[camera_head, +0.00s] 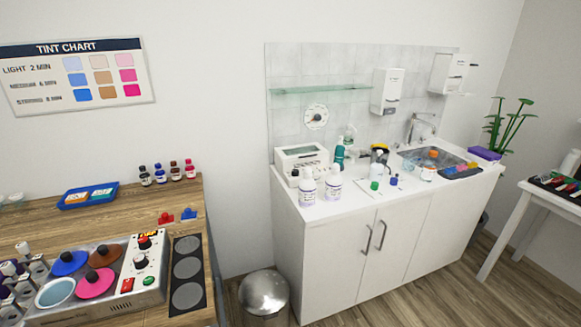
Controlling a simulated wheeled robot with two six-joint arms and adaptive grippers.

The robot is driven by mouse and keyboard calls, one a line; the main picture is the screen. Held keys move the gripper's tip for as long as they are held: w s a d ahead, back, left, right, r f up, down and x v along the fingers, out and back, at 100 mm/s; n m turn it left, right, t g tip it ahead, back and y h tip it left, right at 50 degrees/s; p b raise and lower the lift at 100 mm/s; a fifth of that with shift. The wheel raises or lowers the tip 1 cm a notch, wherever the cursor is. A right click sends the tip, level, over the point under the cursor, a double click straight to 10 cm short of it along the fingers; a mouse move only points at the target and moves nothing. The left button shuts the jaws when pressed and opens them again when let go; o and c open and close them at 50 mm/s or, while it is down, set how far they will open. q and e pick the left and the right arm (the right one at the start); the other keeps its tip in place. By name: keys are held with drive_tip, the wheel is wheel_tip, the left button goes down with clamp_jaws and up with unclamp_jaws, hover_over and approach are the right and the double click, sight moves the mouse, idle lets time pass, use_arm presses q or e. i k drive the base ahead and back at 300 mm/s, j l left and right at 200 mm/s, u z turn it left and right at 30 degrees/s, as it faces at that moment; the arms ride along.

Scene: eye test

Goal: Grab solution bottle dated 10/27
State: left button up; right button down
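Two white bottles with printed labels stand upright side by side near the front left of the white counter: a left bottle (307,188) and a right bottle (333,183). Their label print is too small to read, so I cannot tell which one, if either, is dated 10/27. A green-teal bottle (340,155) stands behind them. A clear bottle with a green cap (375,184) stands to their right. Neither of my grippers is in view.
The white counter cabinet (340,257) also holds a white boxy device (301,159), a sink (432,156) and several small items. A metal bin (264,292) stands on the floor left of it. A wooden table (120,220) with a tint heater (105,275) fills the left.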

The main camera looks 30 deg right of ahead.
sight(333, 184)
drive_tip(key=z, duration=1.25)
